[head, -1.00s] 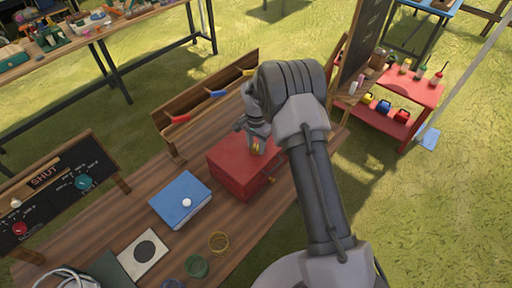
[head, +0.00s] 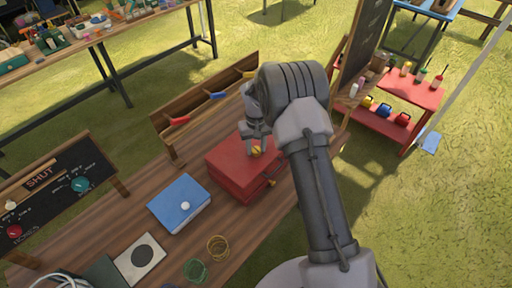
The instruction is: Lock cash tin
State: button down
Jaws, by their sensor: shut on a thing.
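The cash tin is a red box (head: 232,168) with its lid down, on the wooden table in the head view. A dark handle shows on its right front side. My gripper (head: 257,150) is over the tin's top and shut on a small yellow knob or key (head: 256,152) at the lid. My arm comes in from the lower right and hides part of the tin's right side. How far the yellow piece is turned cannot be told.
A blue box (head: 180,203) with a white knob lies left of the tin. A black board (head: 60,190) reading SHUT stands at the left. A wooden rack (head: 195,128) is behind. A red shelf (head: 412,95) stands right.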

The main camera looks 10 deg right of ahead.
aim_at(256, 149)
jog(key=shift+n, duration=1)
jog(key=c, duration=0.9)
grip_release()
jog(key=shift+r, duration=0.1)
notch_tip(256, 149, up, 17)
jog(key=p, duration=0.2)
jog(key=shift+r+p, duration=0.15)
jog(key=shift+p, duration=0.2)
